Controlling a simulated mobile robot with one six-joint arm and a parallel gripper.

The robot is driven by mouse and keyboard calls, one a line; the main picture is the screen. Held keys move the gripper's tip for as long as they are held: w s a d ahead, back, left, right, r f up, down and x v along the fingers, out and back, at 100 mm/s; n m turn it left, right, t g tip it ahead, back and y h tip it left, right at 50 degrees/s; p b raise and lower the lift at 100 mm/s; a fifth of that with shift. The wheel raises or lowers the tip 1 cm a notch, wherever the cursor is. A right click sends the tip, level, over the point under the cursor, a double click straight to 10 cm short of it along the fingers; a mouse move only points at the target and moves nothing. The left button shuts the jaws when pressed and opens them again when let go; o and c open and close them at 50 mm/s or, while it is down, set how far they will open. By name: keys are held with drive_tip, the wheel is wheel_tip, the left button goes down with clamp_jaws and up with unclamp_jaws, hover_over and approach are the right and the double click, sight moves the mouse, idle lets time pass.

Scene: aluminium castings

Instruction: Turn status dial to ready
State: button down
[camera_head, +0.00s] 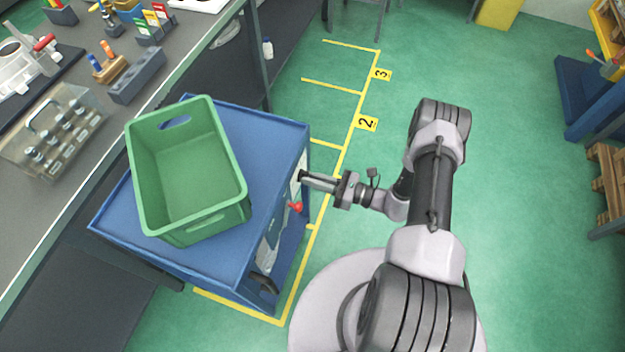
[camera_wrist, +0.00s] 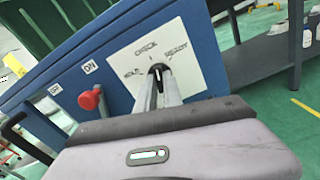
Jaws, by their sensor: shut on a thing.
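The status dial (camera_wrist: 158,70) is a small black knob on a white plate (camera_wrist: 183,52) on the side of a blue cart. The plate carries the words CHECK at the top, READY at the right and a third, blurred word at the left. My gripper (camera_wrist: 158,82) is shut on the dial, with a finger on either side. The fingers hide much of the knob; it seems to point up near CHECK, but its exact angle is hard to tell. In the head view my gripper (camera_head: 303,177) reaches the cart's right side, and the dial is hidden there.
A red knob (camera_wrist: 91,98) sticks out left of the plate, close to my gripper. The blue cart (camera_head: 262,140) carries an empty green crate (camera_head: 240,213). A grey workbench (camera_head: 110,115) stands to the left. The green floor around my arm is clear.

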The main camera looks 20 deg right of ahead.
drive_tip(key=shift+m+b, duration=0.9)
drive_tip(key=shift+m, duration=3.6)
drive_tip(key=shift+s, duration=0.1)
drive_tip(key=c, duration=1.5)
unclamp_jaws()
drive_tip(key=p+v, duration=0.3)
drive_tip(key=v, duration=1.4)
drive_tip(key=shift+s+d, duration=0.1)
